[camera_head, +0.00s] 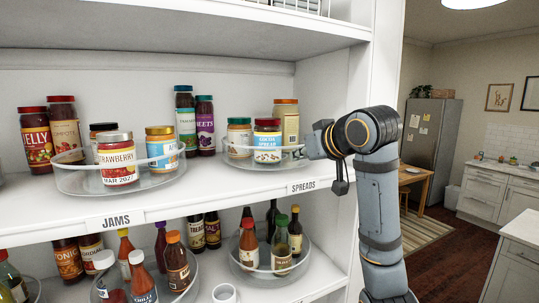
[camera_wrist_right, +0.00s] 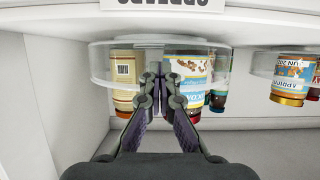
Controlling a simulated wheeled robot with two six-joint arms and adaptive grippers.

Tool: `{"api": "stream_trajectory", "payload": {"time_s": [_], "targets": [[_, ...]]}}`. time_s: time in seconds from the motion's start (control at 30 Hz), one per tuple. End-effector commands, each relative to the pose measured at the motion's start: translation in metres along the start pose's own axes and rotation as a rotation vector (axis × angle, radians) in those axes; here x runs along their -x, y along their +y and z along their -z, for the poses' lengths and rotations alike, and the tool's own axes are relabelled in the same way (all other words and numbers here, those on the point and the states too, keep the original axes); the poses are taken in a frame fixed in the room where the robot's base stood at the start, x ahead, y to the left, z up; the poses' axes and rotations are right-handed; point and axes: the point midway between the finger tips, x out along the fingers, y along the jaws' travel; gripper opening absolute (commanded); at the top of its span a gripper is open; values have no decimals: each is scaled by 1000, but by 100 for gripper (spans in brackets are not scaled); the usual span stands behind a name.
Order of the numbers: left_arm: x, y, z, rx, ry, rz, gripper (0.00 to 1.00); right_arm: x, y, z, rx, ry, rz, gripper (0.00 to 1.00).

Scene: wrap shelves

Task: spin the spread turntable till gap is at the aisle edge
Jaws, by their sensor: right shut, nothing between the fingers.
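The spread turntable (camera_head: 240,156) is a clear round tray with a raised rim, above the "SPREADS" label (camera_head: 303,186). It carries the cocoa spread jar (camera_head: 267,142) with a red lid at the front, a green-lidded jar (camera_head: 239,135) to its left and an orange-lidded tan jar (camera_head: 286,122) behind right. In the upside-down wrist view the turntable rim (camera_wrist_right: 103,64) crosses the top, with the cocoa jar (camera_wrist_right: 194,68) and tan jar (camera_wrist_right: 124,75) behind my fingers. My right gripper (camera_wrist_right: 160,77) is shut and empty at the rim's right side; contact is unclear. My left gripper is out of view.
The jam turntable (camera_head: 75,184) with several jars stands to the left on the same shelf. The white side panel (camera_head: 362,70) rises close behind my right arm. More turntables with bottles sit on the shelf below. The kitchen aisle is open at right.

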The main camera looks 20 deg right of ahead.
Motion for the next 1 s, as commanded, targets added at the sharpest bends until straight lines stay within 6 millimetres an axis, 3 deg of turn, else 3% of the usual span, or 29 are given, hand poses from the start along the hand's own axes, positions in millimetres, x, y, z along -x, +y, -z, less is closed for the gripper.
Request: {"api": "stream_trajectory", "payload": {"time_s": [0.57,1.0], "targets": [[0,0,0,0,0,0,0,-2,-11,1,-1,2,2,0],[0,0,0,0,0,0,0,-5,-32,3,0,2,2,0]]}}
